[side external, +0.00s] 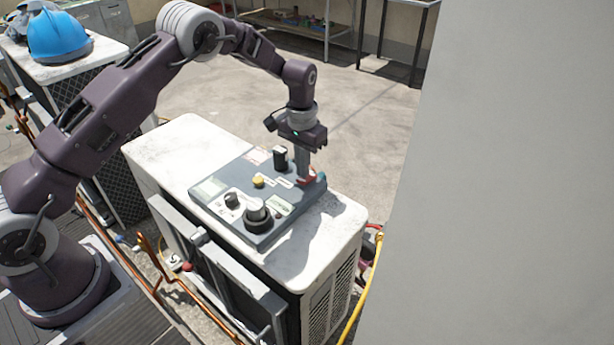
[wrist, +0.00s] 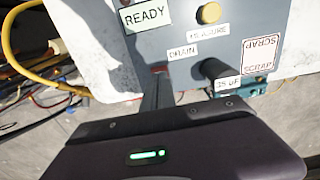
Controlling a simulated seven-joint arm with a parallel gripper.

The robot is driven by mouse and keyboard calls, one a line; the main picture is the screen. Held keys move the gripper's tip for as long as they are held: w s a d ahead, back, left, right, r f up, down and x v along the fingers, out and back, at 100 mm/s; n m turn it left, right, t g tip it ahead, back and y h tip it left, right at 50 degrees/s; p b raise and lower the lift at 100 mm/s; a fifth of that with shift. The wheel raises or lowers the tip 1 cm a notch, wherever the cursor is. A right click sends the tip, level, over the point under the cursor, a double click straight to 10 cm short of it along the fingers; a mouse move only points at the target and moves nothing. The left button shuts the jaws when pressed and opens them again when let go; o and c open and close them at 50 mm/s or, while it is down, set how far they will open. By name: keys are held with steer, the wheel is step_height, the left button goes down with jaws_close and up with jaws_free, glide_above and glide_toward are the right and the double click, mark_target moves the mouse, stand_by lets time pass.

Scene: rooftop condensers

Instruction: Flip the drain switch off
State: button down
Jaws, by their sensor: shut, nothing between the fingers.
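The grey control panel (side external: 222,205) lies on top of a white condenser unit. A small red part (side external: 309,178) sits at the panel's right edge, close by the white DRAIN label (wrist: 184,53); it looks like the drain switch. My gripper (side external: 302,174) points down with its fingers shut and empty, right at the red part. Contact cannot be told. In the wrist view my fingers (wrist: 157,82) cover most of that spot, so the switch's position is hidden.
A yellow button (wrist: 209,13), a black upright handle (side external: 280,158) and a large black knob (side external: 257,215) stand on the panel. The READY label (wrist: 146,14) is near the edge. A grey wall (side external: 510,190) fills the right. A blue helmet (side external: 58,38) lies at back left.

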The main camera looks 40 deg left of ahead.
steer(key=shift+f, duration=0.9)
stand_by(0.3)
steer(key=shift+r, duration=3.55)
steer(key=s+d+r+t, duration=0.1)
steer(key=s+r, duration=0.6)
steer(key=r, duration=0.4)
steer(key=s+r+t, duration=0.2)
steer(key=s+r, duration=0.6)
steer(key=r, duration=0.2)
steer(key=s+d+t, duration=0.1)
steer(key=s+t, duration=0.1)
steer(key=s, duration=1.9)
steer(key=shift+s+t, duration=0.3)
steer(key=shift+s, duration=0.1)
